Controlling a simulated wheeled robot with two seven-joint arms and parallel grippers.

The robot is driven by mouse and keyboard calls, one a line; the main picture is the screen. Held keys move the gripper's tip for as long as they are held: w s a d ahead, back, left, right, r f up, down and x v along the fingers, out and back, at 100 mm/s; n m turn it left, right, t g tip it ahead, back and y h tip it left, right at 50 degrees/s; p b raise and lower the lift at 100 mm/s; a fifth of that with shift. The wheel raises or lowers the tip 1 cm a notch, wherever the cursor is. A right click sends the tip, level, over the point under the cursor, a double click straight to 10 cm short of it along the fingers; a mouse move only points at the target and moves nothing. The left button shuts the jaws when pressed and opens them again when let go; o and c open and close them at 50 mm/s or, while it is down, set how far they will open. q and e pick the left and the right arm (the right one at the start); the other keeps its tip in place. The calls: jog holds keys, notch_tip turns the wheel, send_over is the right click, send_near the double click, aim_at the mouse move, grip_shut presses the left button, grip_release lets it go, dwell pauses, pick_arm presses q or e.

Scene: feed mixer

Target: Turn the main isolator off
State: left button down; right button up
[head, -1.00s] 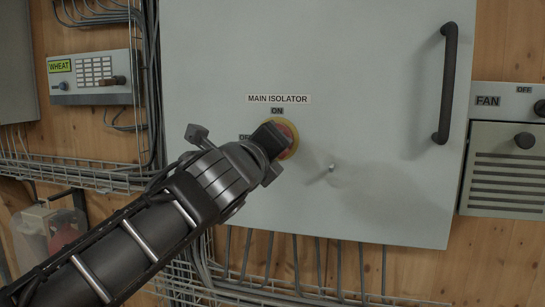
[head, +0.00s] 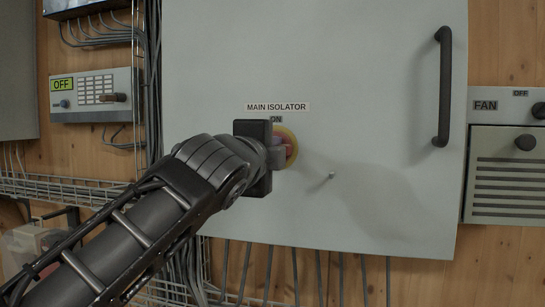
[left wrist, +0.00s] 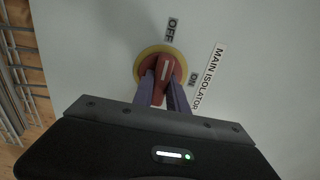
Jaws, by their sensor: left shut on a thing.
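The main isolator knob (left wrist: 165,68) is red with a white line, on a yellow disc (left wrist: 149,54) on the grey cabinet door. In the left wrist view its white line points roughly at the OFF label (left wrist: 172,30), not at the ON label (left wrist: 192,80). My left gripper (left wrist: 164,90) is shut on the knob, with one finger on each side of its grip. In the head view my gripper (head: 277,151) covers part of the knob (head: 288,146) and hides the OFF label; the ON label (head: 276,119) shows above. My right gripper is not in view.
A small panel (head: 90,96) on the left wall has a green display (head: 62,85) reading OFF. The cabinet has a black door handle (head: 443,88) and a small pin (head: 332,175). A fan box (head: 506,170) stands at the right. Cable trays run at the left.

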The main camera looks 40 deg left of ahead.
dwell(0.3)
pick_arm(q)
jog(key=c, duration=1.3)
grip_release()
jog(key=shift+s, duration=0.1)
jog(key=b+v, duration=0.1)
jog(key=v, duration=0.6)
jog(key=shift+s+d, duration=0.1)
jog(key=shift+s, duration=0.2)
